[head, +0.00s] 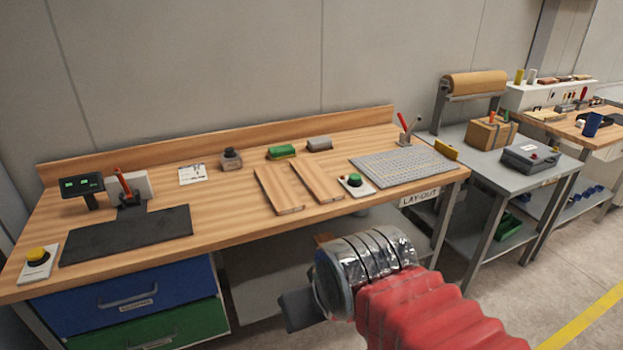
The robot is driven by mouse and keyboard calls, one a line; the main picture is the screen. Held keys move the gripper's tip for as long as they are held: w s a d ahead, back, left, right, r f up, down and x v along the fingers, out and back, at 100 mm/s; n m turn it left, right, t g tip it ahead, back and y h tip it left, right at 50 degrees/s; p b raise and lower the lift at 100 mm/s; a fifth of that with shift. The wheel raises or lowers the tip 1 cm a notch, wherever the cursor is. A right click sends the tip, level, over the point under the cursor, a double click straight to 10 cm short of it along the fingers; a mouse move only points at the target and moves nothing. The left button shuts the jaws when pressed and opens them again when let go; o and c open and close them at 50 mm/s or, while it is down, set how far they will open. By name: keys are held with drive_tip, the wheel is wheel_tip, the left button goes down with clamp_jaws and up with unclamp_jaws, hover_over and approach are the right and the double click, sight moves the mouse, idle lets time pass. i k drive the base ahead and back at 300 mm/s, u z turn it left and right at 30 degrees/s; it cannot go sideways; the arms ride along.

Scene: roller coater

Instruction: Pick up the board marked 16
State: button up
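Two thin wooden boards lie side by side, flat on the wooden bench top, in the head view: a left board (277,190) and a right board (317,182). Both have nearly the same colour as the bench. Small marks show at their near ends, but I cannot read a 16 on either. My gripper (299,311) is in front of the bench and below its top, apart from both boards. Only a dark part of it shows past the foil-wrapped wrist, so its opening is hidden.
A dark mat (127,234) lies left. Bare bench top separates mat and boards.

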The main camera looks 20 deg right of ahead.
sight(321, 186)
drive_tip(key=i, duration=1.45)
drive_tip(key=z, duration=0.05)
